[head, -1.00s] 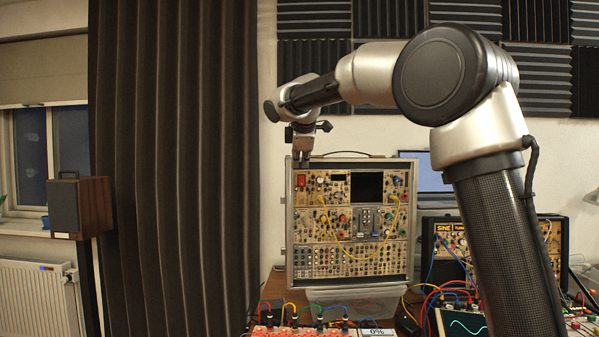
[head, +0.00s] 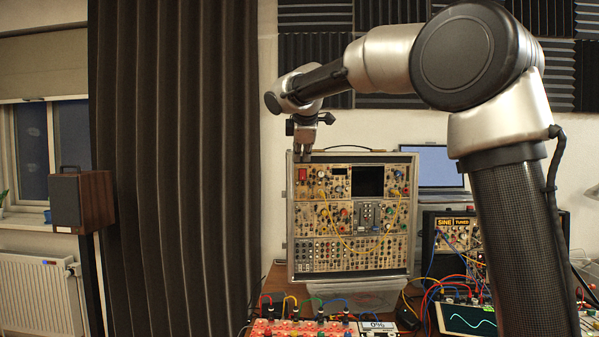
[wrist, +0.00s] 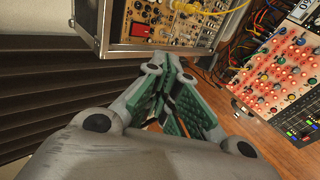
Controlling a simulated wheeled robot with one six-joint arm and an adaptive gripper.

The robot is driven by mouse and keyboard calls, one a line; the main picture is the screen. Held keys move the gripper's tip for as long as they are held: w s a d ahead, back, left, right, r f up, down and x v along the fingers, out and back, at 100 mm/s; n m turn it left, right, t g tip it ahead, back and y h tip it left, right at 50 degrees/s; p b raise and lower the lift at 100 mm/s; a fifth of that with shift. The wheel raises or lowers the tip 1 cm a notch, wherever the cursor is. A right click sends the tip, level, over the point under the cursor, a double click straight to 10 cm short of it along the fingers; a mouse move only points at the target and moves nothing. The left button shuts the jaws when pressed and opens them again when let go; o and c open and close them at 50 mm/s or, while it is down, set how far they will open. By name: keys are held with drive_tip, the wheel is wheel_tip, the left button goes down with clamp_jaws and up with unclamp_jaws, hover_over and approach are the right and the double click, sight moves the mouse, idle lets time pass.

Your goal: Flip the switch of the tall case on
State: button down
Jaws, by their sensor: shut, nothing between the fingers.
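The tall case (head: 352,250) stands upright at the back of the table, full of beige modules with a yellow cable across its front. A red switch (head: 302,175) sits at its top left corner; it also shows in the wrist view (wrist: 140,28), with its position too small to tell. My gripper (head: 302,158) is in front of the case's top left edge, fingertips just above the red switch in the head view. I cannot tell if it touches the case. In the wrist view my gripper (wrist: 172,95) is shut and empty, fingers together.
A panel with red and white controls and cables (head: 300,328) lies in front of the tall case. A second case with a SINE display (head: 450,235) and a small screen (head: 466,320) stand to the right. A dark curtain (head: 175,180) hangs at left.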

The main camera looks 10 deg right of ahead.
sight(300, 175)
drive_tip(key=x, duration=0.8)
drive_tip(key=r+x, duration=0.1)
drive_tip(key=x, duration=0.3)
drive_tip(key=shift+w+f, duration=0.1)
drive_tip(key=shift+w, duration=0.35)
drive_tip(key=shift+w+d, duration=0.2)
drive_tip(key=shift+w, duration=0.55)
